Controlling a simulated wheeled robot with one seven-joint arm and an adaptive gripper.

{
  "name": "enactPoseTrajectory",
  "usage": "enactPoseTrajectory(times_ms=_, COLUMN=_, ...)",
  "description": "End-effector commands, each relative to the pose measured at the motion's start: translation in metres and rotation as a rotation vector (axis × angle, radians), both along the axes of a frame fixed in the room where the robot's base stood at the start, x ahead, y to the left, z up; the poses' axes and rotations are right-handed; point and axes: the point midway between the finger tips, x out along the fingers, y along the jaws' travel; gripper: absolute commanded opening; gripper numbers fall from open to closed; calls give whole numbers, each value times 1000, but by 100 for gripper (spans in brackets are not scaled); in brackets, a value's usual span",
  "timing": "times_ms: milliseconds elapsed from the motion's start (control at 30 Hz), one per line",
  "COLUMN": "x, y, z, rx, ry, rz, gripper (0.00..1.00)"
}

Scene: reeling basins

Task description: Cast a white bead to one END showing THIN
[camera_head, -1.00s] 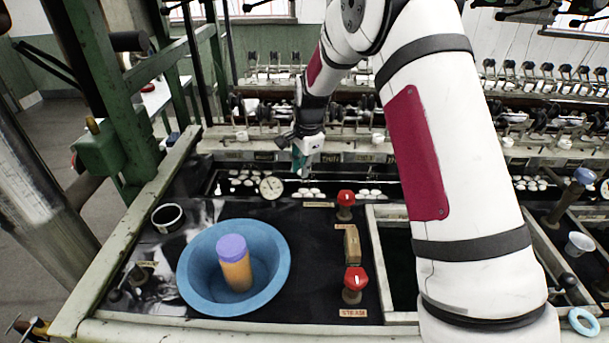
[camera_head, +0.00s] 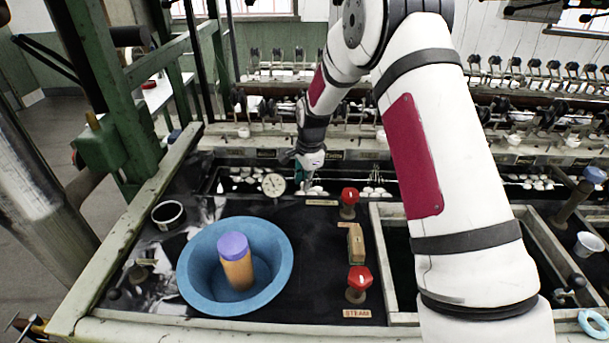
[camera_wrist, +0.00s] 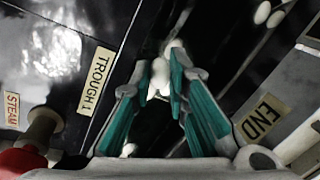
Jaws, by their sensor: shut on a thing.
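My gripper (camera_head: 302,182) hangs low over the dark trough behind the black counter. In the wrist view its teal fingers (camera_wrist: 160,82) are closed around a small white bead (camera_wrist: 159,76), partly hidden by them. A plate reading END (camera_wrist: 262,117) is at the right of the wrist view. In the head view a plate seems to read THIN (camera_head: 333,155), on the rail behind my gripper. Other white beads (camera_head: 374,191) lie in the trough to the right, and more lie to the left (camera_head: 240,178).
A blue basin (camera_head: 190,270) with a purple-topped orange cylinder (camera_head: 237,268) stands at the front left. A dial gauge (camera_head: 273,185) is just left of my gripper. Red knobs (camera_head: 349,196) (camera_head: 359,279) stand to the right. A TROUGH 1 plate (camera_wrist: 97,80) shows in the wrist view.

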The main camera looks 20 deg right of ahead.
Motion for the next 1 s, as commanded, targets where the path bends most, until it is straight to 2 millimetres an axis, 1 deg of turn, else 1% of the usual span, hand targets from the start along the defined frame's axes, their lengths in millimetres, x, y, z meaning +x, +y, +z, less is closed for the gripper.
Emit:
enactPoseTrajectory(times_ms=267, x=0, y=0, z=-1, rx=0, ry=0, rz=0, gripper=9)
enactPoseTrajectory(times_ms=300, x=0, y=0, z=-1, rx=0, ry=0, rz=0, gripper=20)
enactPoseTrajectory(times_ms=367, x=0, y=0, z=-1, rx=0, ry=0, rz=0, gripper=33)
enactPoseTrajectory(times_ms=400, x=0, y=0, z=-1, rx=0, ry=0, rz=0, gripper=39)
enactPoseTrajectory(times_ms=667, x=0, y=0, z=-1, rx=0, ry=0, rz=0, gripper=39)
enactPoseTrajectory(times_ms=767, x=0, y=0, z=3, rx=0, ry=-1, rz=0, gripper=39)
enactPoseTrajectory(times_ms=867, x=-2, y=-1, z=14, rx=0, ry=-3, rz=-1, gripper=39)
enactPoseTrajectory(times_ms=967, x=-6, y=-1, z=31, rx=0, ry=-3, rz=-1, gripper=39)
enactPoseTrajectory(times_ms=1000, x=-7, y=-2, z=39, rx=-1, ry=-5, rz=-1, gripper=39)
